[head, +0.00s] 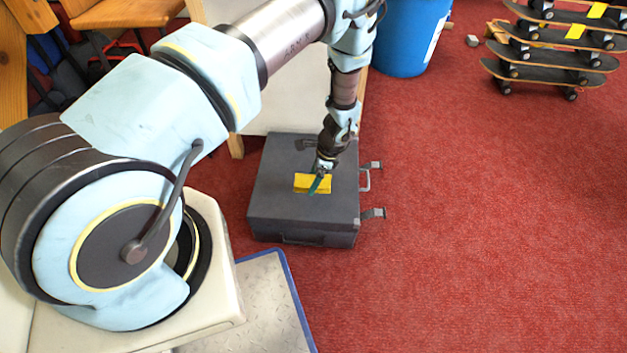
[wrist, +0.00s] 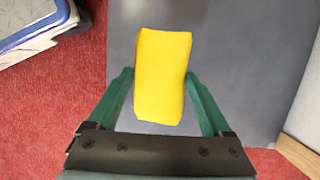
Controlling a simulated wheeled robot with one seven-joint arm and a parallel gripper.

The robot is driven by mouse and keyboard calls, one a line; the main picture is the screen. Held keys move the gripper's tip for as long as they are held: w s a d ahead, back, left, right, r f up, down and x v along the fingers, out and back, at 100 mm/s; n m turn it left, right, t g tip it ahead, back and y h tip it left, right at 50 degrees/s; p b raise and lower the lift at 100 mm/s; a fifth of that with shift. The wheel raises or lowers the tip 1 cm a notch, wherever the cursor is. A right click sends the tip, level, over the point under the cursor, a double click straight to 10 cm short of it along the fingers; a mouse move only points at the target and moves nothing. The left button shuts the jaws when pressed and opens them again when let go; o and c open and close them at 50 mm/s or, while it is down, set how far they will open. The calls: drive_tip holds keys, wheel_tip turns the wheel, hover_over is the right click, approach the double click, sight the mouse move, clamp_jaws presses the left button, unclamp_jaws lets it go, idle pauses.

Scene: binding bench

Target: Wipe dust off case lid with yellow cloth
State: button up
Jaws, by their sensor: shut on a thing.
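The grey case (head: 275,205) lies on the red carpet with its lid closed and facing up. Its lid also fills most of the wrist view (wrist: 240,60). The yellow cloth (head: 312,184) is a folded, block-like piece at about the middle of the lid. In the wrist view the cloth (wrist: 162,75) sits between the two green fingers of my gripper (wrist: 160,100). My gripper (head: 319,182) is shut on the cloth, low over the lid. I cannot tell whether the cloth touches the lid. No dust can be made out on the lid.
A blue bin (head: 410,35) and a stack of skateboards (head: 545,68) stand at the back. A pale panel (head: 275,95) stands behind the case. Open red carpet (head: 480,220) lies to the right.

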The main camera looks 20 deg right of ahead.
drive_tip(key=shift+r, duration=0.15)
drive_tip(key=shift+r+p, duration=1.05)
drive_tip(key=shift+r, duration=0.4)
drive_tip(key=shift+f, duration=0.1)
